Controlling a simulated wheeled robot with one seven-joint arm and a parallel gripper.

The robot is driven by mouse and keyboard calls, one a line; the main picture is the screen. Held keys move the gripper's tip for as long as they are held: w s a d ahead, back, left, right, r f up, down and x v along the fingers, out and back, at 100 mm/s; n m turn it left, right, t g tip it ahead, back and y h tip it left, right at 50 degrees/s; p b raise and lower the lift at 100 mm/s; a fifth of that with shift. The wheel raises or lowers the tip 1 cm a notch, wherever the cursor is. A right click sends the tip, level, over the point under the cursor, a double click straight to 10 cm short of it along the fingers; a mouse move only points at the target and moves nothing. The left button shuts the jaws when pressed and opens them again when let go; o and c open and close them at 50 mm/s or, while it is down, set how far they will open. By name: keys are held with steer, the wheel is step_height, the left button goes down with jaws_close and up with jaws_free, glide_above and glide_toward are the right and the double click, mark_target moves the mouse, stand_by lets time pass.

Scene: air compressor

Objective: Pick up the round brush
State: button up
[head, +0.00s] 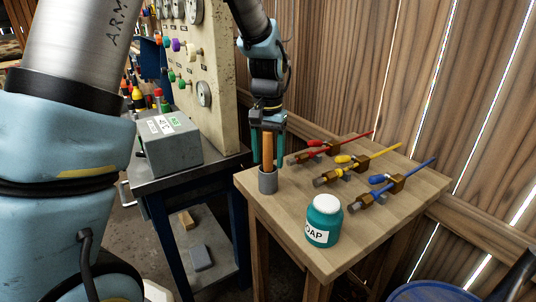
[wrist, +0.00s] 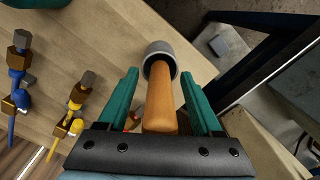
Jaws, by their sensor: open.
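The round brush stands upright on the small wooden table, its orange-brown wooden handle (head: 267,150) rising from a grey cylindrical end or cup (head: 268,181). In the wrist view the handle (wrist: 160,97) points toward the camera, with the grey round part (wrist: 159,52) beyond it. Whether the grey part is a holder or part of the brush, I cannot tell. My gripper (head: 267,160) is above the table, pointing down, its green fingers on either side of the handle. In the wrist view my gripper (wrist: 161,85) is open, with gaps visible between fingers and handle.
A teal soap jar (head: 323,222) with a white lid stands near the table's front edge. A grey box (head: 169,143) sits on the bench at left. A wooden wall (head: 400,80) closes off the back.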

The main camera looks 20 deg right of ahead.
steer(key=shift+f, duration=0.15)
jaws_close()
stand_by(0.4)
